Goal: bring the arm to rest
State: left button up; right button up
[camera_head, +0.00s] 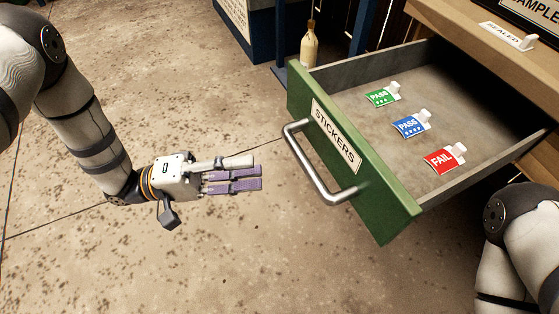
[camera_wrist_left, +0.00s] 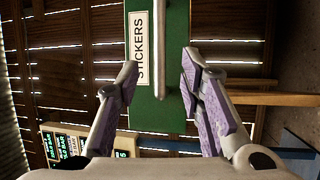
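My left arm comes in from the left in the head view. My left gripper (camera_head: 258,176) is off the left side of the open drawer, pointing at its metal handle (camera_head: 312,165) with a gap between. In the left wrist view, my left gripper (camera_wrist_left: 158,72) has its purple-padded fingers spread with nothing held. The handle (camera_wrist_left: 157,45) and green drawer front (camera_wrist_left: 172,110) lie ahead, between the fingers in the picture. My right arm shows only in part at the lower right of the head view; its gripper is out of sight.
The drawer (camera_head: 380,195), labelled STICKERS, is pulled out. It holds a green PASS (camera_head: 382,96), a blue PASS (camera_head: 410,125) and a red FAIL (camera_head: 444,159) sticker. A bottle (camera_head: 309,46) stands behind it. The floor (camera_head: 150,260) around my left arm is clear.

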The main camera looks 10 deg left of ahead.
pick_arm(q)
jog(key=shift+v, duration=0.95)
